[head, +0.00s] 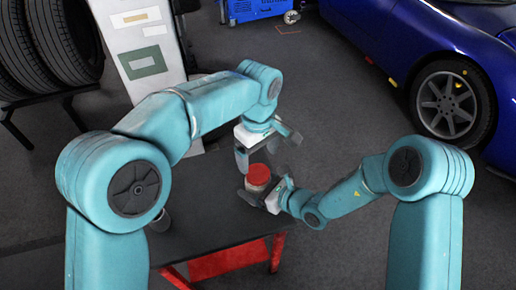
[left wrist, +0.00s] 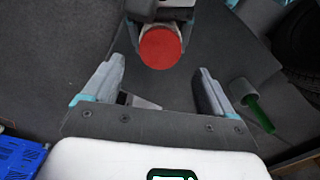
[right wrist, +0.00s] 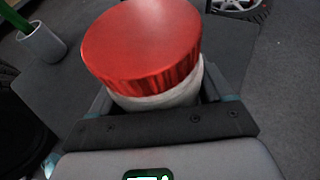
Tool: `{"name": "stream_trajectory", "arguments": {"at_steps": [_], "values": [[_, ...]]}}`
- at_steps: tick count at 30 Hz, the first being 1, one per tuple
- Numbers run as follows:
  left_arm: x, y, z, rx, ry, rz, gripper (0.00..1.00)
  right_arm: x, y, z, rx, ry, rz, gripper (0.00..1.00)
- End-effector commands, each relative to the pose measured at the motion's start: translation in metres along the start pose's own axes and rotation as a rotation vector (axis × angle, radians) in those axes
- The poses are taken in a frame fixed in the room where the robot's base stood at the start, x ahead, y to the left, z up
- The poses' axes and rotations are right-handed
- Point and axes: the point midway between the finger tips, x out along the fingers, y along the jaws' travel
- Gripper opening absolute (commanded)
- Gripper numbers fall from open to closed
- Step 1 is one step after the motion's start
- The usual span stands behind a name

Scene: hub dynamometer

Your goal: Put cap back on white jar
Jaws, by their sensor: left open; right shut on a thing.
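The white jar (right wrist: 165,97) is held upright in my right gripper (head: 262,190), which is shut around its body. The red cap (head: 258,174) is on the jar's top; it also shows in the right wrist view (right wrist: 142,45) and the left wrist view (left wrist: 159,48). The cap covers the mouth, and I cannot tell whether it is fully seated. My left gripper (left wrist: 155,82) is open and empty. In the head view it is just above the cap, apart from it. Most of the jar is hidden by the cap and my right fingers.
The dark table (head: 210,222) has red legs. A grey cup (left wrist: 240,91) with a green item (left wrist: 260,115) stands on it, partly hidden behind my left arm in the head view. Tyres (head: 62,40), a white panel and a blue car (head: 445,30) are around.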

Motion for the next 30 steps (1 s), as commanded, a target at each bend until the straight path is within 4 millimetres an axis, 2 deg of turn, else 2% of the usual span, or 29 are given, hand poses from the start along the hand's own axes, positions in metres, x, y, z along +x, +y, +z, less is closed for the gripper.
{"name": "stream_trajectory", "arguments": {"at_steps": [6, 12, 23, 24, 29, 30], "values": [[0.037, -0.001, 0.0, 0.002, -0.001, -0.004, 0.86, 0.0, 0.0, 0.001, -0.001, -0.001, 0.0, 0.0], [0.059, -0.001, 0.0, 0.001, -0.001, -0.003, 0.86, 0.0, 0.0, 0.001, -0.001, -0.001, 0.0, 0.0], [0.065, 0.0, 0.0, 0.001, 0.0, 0.0, 0.86, 0.0, 0.0, 0.0, -0.001, -0.001, 0.0, 0.0], [0.065, 0.0, 0.0, 0.001, 0.0, 0.0, 0.83, 0.0, 0.0, 0.0, -0.001, -0.001, 0.0, 0.0], [0.065, 0.0, 0.0, 0.001, 0.0, 0.0, 0.31, 0.0, 0.0, 0.0, -0.001, -0.001, 0.0, 0.0], [0.065, 0.0, 0.0, 0.002, 0.0, 0.0, 0.28, 0.0, 0.0, 0.0, -0.001, -0.001, 0.0, 0.0]]}}
